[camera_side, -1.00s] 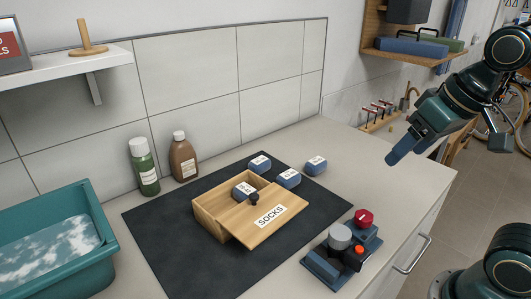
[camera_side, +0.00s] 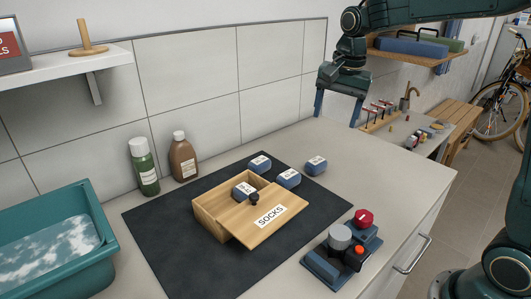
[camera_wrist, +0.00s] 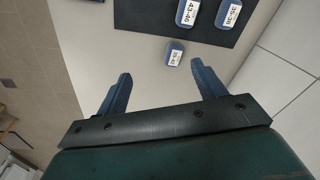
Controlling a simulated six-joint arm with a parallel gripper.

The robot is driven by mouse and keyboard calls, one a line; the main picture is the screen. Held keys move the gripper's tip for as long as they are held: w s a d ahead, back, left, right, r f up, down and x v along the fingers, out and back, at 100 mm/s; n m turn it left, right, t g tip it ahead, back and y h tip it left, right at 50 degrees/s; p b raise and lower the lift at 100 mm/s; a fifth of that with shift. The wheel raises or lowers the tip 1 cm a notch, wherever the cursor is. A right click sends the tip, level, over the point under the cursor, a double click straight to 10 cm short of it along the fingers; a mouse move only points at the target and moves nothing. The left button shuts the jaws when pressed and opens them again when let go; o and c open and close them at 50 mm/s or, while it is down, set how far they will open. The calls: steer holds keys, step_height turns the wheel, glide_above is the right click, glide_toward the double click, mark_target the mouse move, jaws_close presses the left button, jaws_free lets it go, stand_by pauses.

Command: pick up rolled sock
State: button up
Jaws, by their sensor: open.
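Several blue rolled socks with white labels are in the side view. One rolled sock (camera_side: 316,166) lies on the counter just off the mat's right edge. Two more, a back one (camera_side: 260,164) and a nearer one (camera_side: 289,178), lie on the dark mat. Another sock (camera_side: 243,190) is inside the wooden SOCKS box (camera_side: 208,219), whose lid (camera_side: 268,222) sits askew over part of it. My gripper (camera_side: 338,121) is open and empty, pointing down above the counter behind the socks. In the wrist view, the off-mat sock (camera_wrist: 174,53) shows ahead, between and beyond the fingertips (camera_wrist: 160,70).
The dark mat (camera_side: 160,235) lies under the box. A green bottle (camera_side: 145,168) and brown bottle (camera_side: 183,158) stand by the tiled wall. A teal basin (camera_side: 100,262) is at left, and a blue device with knobs (camera_side: 325,272) at the front. The counter right of the socks is clear.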

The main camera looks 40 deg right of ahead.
mark_target(313, 162)
steer(key=w+d+f+m+g, duration=0.1)
steer(key=w+d+f+m, duration=0.3)
steer(key=w+f, duration=0.3)
steer(key=shift+w+d+f+m+g, duration=0.2)
steer(key=shift+w+m+g, duration=0.1)
steer(key=shift+w+m, duration=0.25)
steer(key=shift+f, duration=4.3)
steer(key=shift+f, duration=2.55)
steer(key=shift+c, duration=0.2)
steer(key=c, duration=1)
